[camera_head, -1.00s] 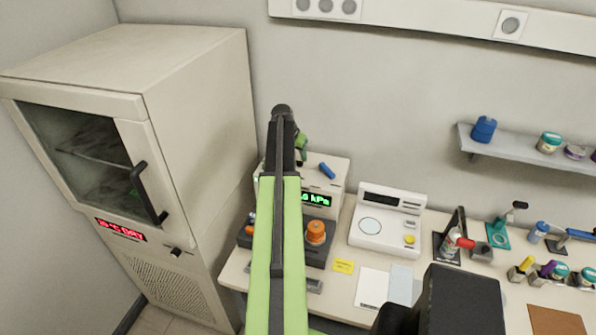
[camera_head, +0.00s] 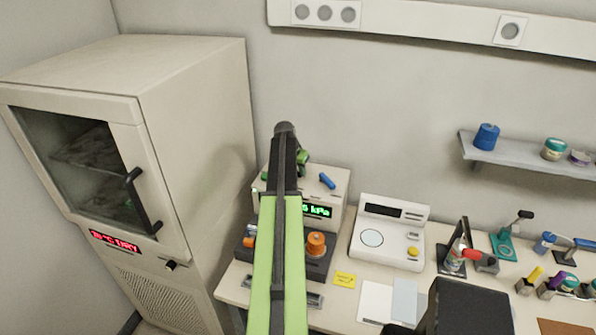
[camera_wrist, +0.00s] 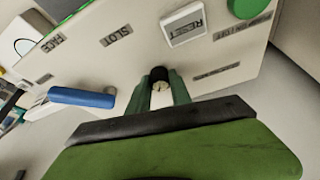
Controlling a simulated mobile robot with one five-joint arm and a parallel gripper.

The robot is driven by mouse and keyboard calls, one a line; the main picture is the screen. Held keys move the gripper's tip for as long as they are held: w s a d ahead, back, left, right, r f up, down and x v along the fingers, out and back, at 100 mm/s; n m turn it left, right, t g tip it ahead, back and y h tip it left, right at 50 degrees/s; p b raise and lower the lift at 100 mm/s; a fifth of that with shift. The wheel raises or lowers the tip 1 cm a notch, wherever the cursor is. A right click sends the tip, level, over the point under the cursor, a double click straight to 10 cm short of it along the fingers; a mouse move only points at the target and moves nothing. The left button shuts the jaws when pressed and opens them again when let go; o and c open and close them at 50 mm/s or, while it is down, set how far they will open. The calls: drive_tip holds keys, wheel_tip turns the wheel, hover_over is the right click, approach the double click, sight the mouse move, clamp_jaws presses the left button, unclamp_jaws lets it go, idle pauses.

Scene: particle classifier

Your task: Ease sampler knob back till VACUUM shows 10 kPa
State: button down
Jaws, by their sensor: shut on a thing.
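In the wrist view, my gripper (camera_wrist: 164,88) has its two green fingers closed around a small round knob (camera_wrist: 160,75) with a dark top and pale face. It appears to be the sampler knob; its label is not readable. The cream instrument (camera_head: 333,181) stands on the bench left of centre in the head view, partly behind my arm. Its green display (camera_head: 317,211) ends in "5 kPa"; the leading digits are hidden. My gripper is mostly hidden behind my arm there.
Around the knob are a RESET button (camera_wrist: 184,24), a green button (camera_wrist: 247,7) and a blue handle (camera_wrist: 82,98). An orange knob (camera_head: 316,244) sits on the dark lower unit. A white scale-like device (camera_head: 397,238) stands to the right; a tall cabinet (camera_head: 190,150) stands left.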

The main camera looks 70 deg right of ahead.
drive_tip(key=shift+s+n, duration=0.1)
drive_tip(key=shift+n, duration=0.2)
drive_tip(key=n+t, duration=0.1)
drive_tip(key=n, duration=0.2)
drive_tip(key=shift+s+n+t, duration=0.1)
drive_tip(key=shift+n+t, duration=0.3)
drive_tip(key=n+t, duration=0.1)
drive_tip(key=n, duration=0.1)
drive_tip(key=n+y, duration=0.1)
drive_tip(key=n, duration=0.2)
drive_tip(key=shift+s+t, duration=0.15)
drive_tip(key=shift+t, duration=0.25)
drive_tip(key=shift+n, duration=0.3)
drive_tip(key=c, duration=1.2)
unclamp_jaws()
drive_tip(key=shift+o, duration=0.2)
